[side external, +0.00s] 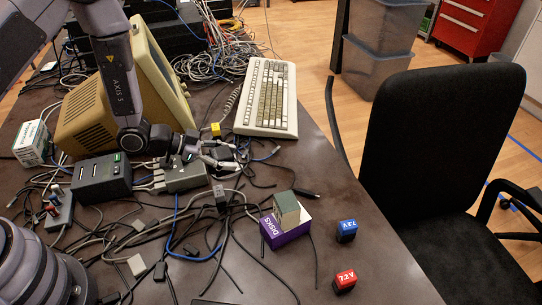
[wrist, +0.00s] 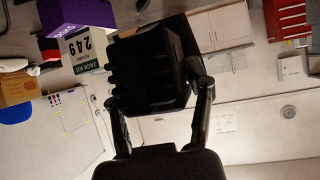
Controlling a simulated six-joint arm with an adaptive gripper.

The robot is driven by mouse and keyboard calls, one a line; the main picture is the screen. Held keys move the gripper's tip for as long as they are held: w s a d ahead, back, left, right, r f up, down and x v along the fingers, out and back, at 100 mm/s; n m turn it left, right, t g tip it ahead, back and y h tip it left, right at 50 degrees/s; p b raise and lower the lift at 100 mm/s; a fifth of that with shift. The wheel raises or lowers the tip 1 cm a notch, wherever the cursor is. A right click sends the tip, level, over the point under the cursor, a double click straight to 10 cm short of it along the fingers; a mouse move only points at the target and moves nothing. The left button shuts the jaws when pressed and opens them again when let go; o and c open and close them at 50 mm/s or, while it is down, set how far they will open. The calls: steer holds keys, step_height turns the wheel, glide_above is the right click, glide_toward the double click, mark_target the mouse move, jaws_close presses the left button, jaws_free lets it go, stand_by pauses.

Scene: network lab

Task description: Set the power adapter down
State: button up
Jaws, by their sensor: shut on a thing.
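My gripper (side external: 212,157) is low over the cluttered desk, beside the grey box with cables and below the keyboard. It is shut on the power adapter, a black block (side external: 221,154) that is small and partly hidden by the fingers in the side view. In the wrist view the black power adapter (wrist: 150,68) fills the space between the two fingers of my gripper (wrist: 160,105). I cannot tell whether its underside touches the desk or the cables.
Cables tangle around the grey box (side external: 184,177) and the dark switch box (side external: 101,178). A beige keyboard (side external: 268,98) and monitor (side external: 88,115) stand behind.

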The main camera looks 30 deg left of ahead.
mark_target(190, 230)
steer(key=s+a+f+m+g+h, duration=0.1)
steer(key=s+a+m+g, duration=0.15)
steer(key=s, duration=0.35)
steer(key=s+a+f+m+g+h, duration=0.1)
steer(key=s+a+f+m+g, duration=0.15)
steer(key=s, duration=0.35)
steer(key=f, duration=0.7)
steer(key=shift+s+d, duration=0.25)
steer(key=shift+d, duration=0.1)
steer(key=shift+f, duration=0.1)
steer(key=o, duration=1.3)
